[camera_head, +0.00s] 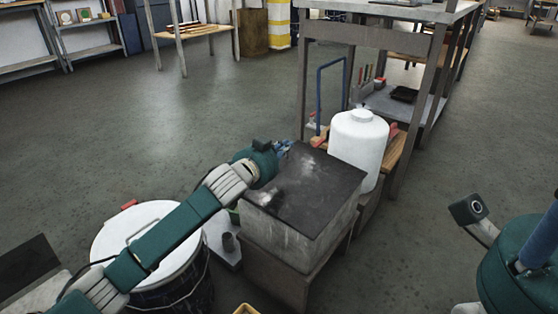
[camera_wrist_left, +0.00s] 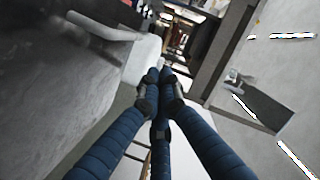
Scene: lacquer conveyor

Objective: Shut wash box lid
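The wash box (camera_head: 290,236) is a grey, worn box on a low stand in the middle of the head view. Its dark, stained lid (camera_head: 308,188) lies flat over the top. My left gripper (camera_head: 285,148) is at the lid's far left corner; I cannot tell whether it touches. In the left wrist view its blue fingers (camera_wrist_left: 162,78) come together at the tips with nothing visible between them. A grey box wall (camera_wrist_left: 50,90) fills the left of that view.
A white plastic jug (camera_head: 358,146) stands just behind the box on a wooden shelf. A lidded drum (camera_head: 150,240) is at the left, under my left arm. A metal rack (camera_head: 398,40) rises behind. Open floor (camera_head: 440,150) lies to the right.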

